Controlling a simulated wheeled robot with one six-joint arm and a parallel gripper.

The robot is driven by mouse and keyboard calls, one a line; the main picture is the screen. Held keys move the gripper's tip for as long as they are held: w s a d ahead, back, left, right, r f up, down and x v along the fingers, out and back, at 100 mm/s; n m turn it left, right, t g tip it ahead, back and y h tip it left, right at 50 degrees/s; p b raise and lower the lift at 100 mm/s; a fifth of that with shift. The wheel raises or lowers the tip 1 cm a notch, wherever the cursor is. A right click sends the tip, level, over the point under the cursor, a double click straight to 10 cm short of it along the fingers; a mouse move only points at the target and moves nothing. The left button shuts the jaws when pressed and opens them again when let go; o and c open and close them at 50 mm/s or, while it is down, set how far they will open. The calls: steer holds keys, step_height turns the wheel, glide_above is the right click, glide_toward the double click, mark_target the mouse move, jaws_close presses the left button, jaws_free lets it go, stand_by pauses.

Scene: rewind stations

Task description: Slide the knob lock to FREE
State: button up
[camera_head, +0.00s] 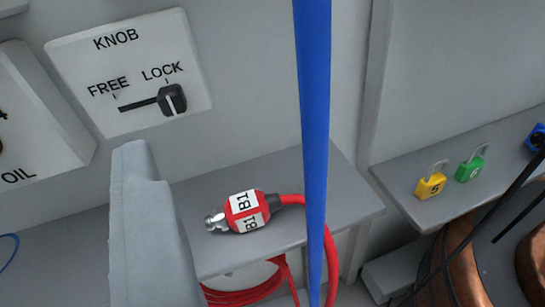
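The knob lock is a white plate (128,70) marked KNOB on the grey wall, at upper left. It has a dark slot (137,104) with FREE at its left end and LOCK at its right end. The black slider knob (172,100), with a white line on it, sits at the right end under LOCK. A light grey stepped form (150,225) rises from the bottom edge, below and apart from the plate. It may be part of my gripper, but I see no clear pair of fingertips. Nothing covers the slider.
A blue upright pole or hose (313,120) crosses the view right of the plate. A red B1 connector (247,210) with a red hose lies on a grey shelf (345,192). Yellow (430,186) and green (470,168) padlocks lie on the right shelf. An OIL panel (40,130) is at left.

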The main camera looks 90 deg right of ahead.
step_height(320, 180, down, 4)
steer(key=s+a+g+h, duration=0.1)
steer(key=s+a+g, duration=0.1)
steer(key=g, duration=0.1)
glide_toward(171, 104)
steer(key=x, duration=0.8)
steer(key=shift+w+d, duration=0.1)
steer(key=shift+d, duration=0.25)
steer(key=shift+c, duration=0.4)
